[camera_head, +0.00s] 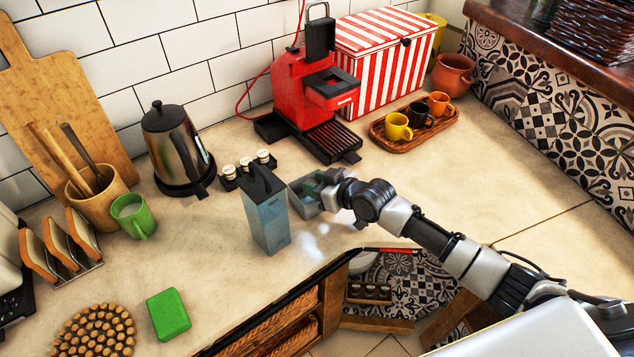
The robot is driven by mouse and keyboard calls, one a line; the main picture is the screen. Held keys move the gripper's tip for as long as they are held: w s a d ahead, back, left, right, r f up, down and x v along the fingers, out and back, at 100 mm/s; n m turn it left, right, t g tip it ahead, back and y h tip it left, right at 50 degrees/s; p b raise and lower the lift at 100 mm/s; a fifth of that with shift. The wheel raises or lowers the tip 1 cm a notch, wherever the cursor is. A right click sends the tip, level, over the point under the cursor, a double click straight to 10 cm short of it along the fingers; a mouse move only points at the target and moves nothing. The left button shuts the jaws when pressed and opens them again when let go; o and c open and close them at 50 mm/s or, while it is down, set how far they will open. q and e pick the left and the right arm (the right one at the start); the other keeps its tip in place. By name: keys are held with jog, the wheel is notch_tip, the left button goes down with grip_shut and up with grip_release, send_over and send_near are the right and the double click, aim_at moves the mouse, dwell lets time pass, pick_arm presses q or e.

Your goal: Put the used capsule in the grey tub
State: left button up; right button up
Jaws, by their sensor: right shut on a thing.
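My right gripper (306,195) is over the counter, its arm coming in from the right. It is shut on a small dark green thing (314,184), mostly hidden by the fingers. It looks like the used capsule, but I cannot make out its shape. A tall, see-through blue-grey container (268,222) with a black handle on top stands just left of the fingers. My left gripper is not in view.
Behind are a small black holder with white-topped capsules (245,166), a kettle (177,145) and a red coffee machine (305,92). A wooden tray (436,138) with cups is at the right. A green block (168,313) lies front left. The counter right of my gripper is clear.

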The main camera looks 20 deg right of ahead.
jog(key=shift+f, duration=0.1)
jog(key=shift+s+f+b, duration=0.25)
jog(key=shift+f+b, duration=0.25)
jog(key=shift+f, duration=0.05)
jog(key=o, duration=0.5)
jog(key=shift+o, duration=0.5)
jog(key=shift+f, duration=0.2)
jog(key=shift+a, duration=0.1)
jog(key=shift+r, duration=0.3)
jog(key=r+v, duration=0.1)
jog(key=v, duration=1.1)
jog(key=shift+w, duration=0.2)
jog(key=shift+r, duration=0.15)
